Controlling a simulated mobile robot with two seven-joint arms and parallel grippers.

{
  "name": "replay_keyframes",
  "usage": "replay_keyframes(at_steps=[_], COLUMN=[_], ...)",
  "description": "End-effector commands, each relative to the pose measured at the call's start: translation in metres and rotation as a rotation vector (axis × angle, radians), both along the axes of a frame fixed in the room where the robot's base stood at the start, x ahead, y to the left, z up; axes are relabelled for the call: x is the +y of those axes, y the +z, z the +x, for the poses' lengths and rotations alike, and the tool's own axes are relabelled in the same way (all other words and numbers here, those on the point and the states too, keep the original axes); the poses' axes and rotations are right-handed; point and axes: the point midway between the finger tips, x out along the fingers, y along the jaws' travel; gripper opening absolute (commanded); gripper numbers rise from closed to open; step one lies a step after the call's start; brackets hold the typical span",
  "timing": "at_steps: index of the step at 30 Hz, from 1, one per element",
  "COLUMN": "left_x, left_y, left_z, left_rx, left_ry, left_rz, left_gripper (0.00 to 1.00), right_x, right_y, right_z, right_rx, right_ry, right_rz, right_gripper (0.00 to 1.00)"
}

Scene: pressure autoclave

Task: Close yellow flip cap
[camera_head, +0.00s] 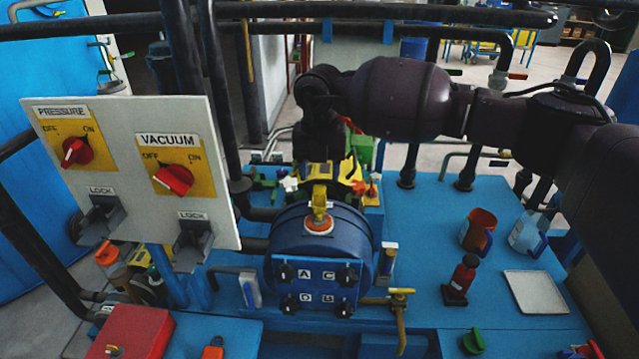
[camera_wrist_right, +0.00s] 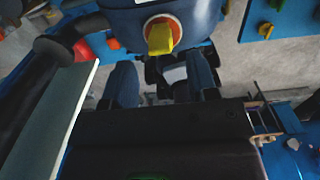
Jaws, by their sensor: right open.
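The yellow flip cap (camera_head: 319,203) stands raised on top of the blue round vessel (camera_head: 322,250), above an orange-red ring with a pale centre. In the right wrist view the yellow cap (camera_wrist_right: 160,38) shows against the orange ring, ahead of my fingers. My right gripper (camera_head: 322,150) is behind the cap as the head view shows it, with its arm coming in from the right. Its fingertips are hard to make out there. In the wrist view my right gripper (camera_wrist_right: 160,82) is open, fingers apart and empty, not touching the cap. My left gripper is not in view.
A white panel (camera_head: 120,170) with PRESSURE and VACUUM knobs stands left of the vessel. Black pipes rise behind it. A brown cup (camera_head: 478,231), a clear jug (camera_head: 528,232), a small red-black bottle (camera_head: 461,279) and a white tray (camera_head: 536,292) stand on the blue table at right.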

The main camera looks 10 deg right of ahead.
Motion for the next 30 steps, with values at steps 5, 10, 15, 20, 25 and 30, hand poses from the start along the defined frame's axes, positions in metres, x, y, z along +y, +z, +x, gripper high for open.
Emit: replay_keyframes(at_steps=[5,10,15,20,25,30], left_x=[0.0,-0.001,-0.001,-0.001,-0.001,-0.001], left_y=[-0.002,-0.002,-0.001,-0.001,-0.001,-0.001], left_z=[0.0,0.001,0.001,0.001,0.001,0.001], left_rx=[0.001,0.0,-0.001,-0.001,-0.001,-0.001], left_ry=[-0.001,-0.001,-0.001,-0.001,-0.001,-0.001], left_rz=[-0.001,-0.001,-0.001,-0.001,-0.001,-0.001], left_gripper=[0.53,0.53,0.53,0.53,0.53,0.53], right_x=[0.0,0.0,0.001,0.001,0.0,0.0], right_y=[-0.023,-0.032,-0.033,-0.033,-0.033,-0.033], right_z=[0.0,0.0,0.0,0.0,0.0,0.0], right_rx=[0.001,0.001,0.0,0.0,0.0,0.0], right_ry=[0.001,0.001,0.001,0.001,0.001,0.001], right_rz=[0.0,0.001,0.001,0.001,0.001,0.001], right_gripper=[0.53,0.53,0.53,0.5,0.24,0.04])
